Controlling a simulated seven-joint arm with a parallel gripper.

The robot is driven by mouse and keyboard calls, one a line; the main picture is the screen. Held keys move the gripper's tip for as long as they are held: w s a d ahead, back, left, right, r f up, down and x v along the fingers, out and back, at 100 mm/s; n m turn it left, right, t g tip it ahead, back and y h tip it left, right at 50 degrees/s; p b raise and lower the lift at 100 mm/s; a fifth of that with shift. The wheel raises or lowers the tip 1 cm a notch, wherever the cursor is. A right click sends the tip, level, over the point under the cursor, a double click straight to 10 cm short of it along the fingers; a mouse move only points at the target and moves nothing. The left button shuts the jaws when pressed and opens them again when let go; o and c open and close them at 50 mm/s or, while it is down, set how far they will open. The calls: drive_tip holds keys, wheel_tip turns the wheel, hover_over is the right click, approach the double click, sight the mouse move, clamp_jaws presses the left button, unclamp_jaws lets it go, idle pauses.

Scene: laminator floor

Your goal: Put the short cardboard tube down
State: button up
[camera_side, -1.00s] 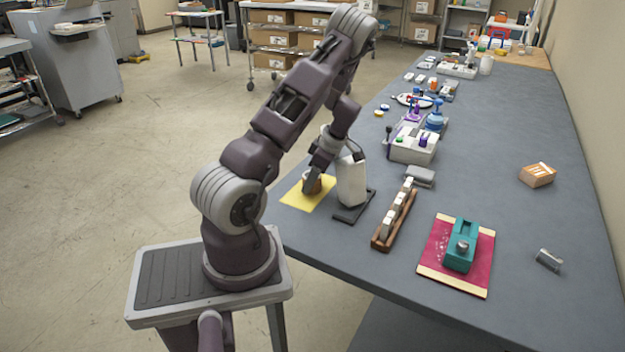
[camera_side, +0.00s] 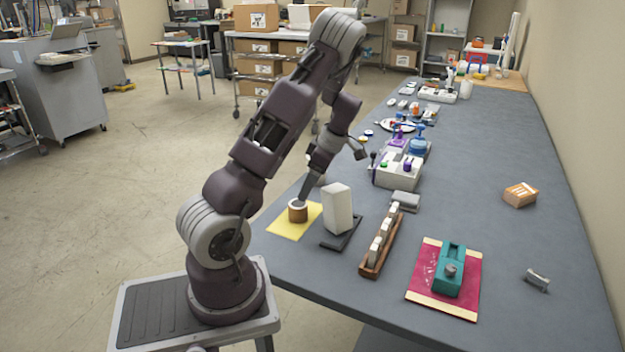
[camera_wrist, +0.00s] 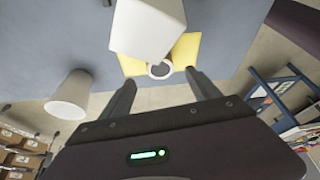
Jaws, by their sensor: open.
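The short cardboard tube (camera_side: 298,213) is brown with a pale top rim. It stands upright on the yellow sheet (camera_side: 283,228) at the table's near left edge. My gripper (camera_side: 304,196) is just above and behind it, pointing down. In the wrist view the tube's round open end (camera_wrist: 160,71) shows beyond my spread fingers (camera_wrist: 158,82), with nothing held between them. The yellow sheet (camera_wrist: 187,50) shows around the tube there. Whether a finger still touches the tube I cannot tell.
A tall white block (camera_side: 337,208) on a dark base stands close to the right of the tube. A wooden rack (camera_side: 369,269) of white pieces and a teal device (camera_side: 450,268) on a red mat (camera_side: 424,268) lie further right. The table's right side is mostly clear.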

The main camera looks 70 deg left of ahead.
drive_tip(key=w+d+r+m, duration=0.1)
drive_tip(key=d+r, duration=0.1)
drive_tip(key=w+d+r+m+t, duration=0.1)
drive_tip(key=d+r, duration=0.1)
drive_tip(key=w+d+r+m, duration=0.1)
drive_tip(key=d+r, duration=0.1)
drive_tip(key=shift+w+r+t+h, duration=0.2)
drive_tip(key=shift+t+h, duration=0.1)
drive_tip(key=shift+t, duration=0.1)
drive_tip(key=d+r+m+t+h, duration=0.1)
drive_tip(key=d+r+m+t, duration=0.1)
drive_tip(key=d+r+m, duration=0.35)
drive_tip(key=d+r+m+t, duration=0.1)
drive_tip(key=d+r+m, duration=0.2)
drive_tip(key=d, duration=0.5)
drive_tip(key=s+d+r+m+t, duration=0.2)
drive_tip(key=s+d+m, duration=0.4)
drive_tip(key=d+m, duration=0.2)
drive_tip(key=s+d+r+m+t+h, duration=0.1)
drive_tip(key=s+d+r+m+t, duration=0.1)
drive_tip(key=s+d+m, duration=0.5)
drive_tip(key=shift+s+d+r+m+t, duration=0.2)
drive_tip(key=shift+d+m+t, duration=0.1)
drive_tip(key=shift+d+m, duration=0.8)
drive_tip(key=shift+a, duration=0.1)
